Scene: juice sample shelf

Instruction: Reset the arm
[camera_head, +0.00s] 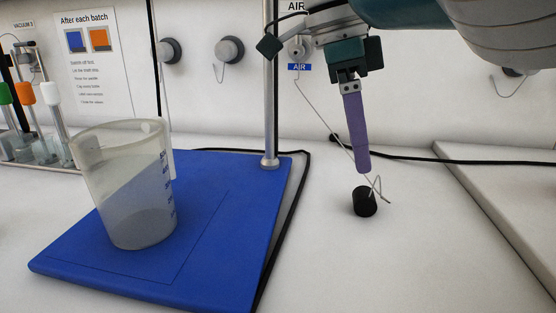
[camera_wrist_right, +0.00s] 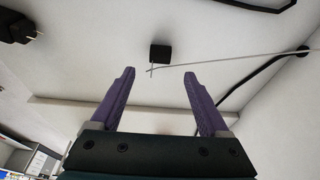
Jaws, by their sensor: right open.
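My right gripper (camera_head: 360,170) hangs from the upper right in the head view with its purple fingers pointing down. The right wrist view shows both fingers (camera_wrist_right: 158,75) spread apart with nothing between them. A small black cylinder (camera_head: 365,202) with a thin pale wire loop stands on the white bench just below the fingertips. It also shows in the right wrist view as a dark block (camera_wrist_right: 160,53), beyond the fingertips. The gripper appears apart from it. My left gripper is not in either view.
A translucent beaker (camera_head: 130,190) stands on a blue mat (camera_head: 235,230) at left, beside a metal post (camera_head: 270,90). A rack of colored-cap tools (camera_head: 30,140) is at far left. A black cable (camera_head: 440,161) runs along the back. A raised pale slab (camera_head: 500,220) lies at right.

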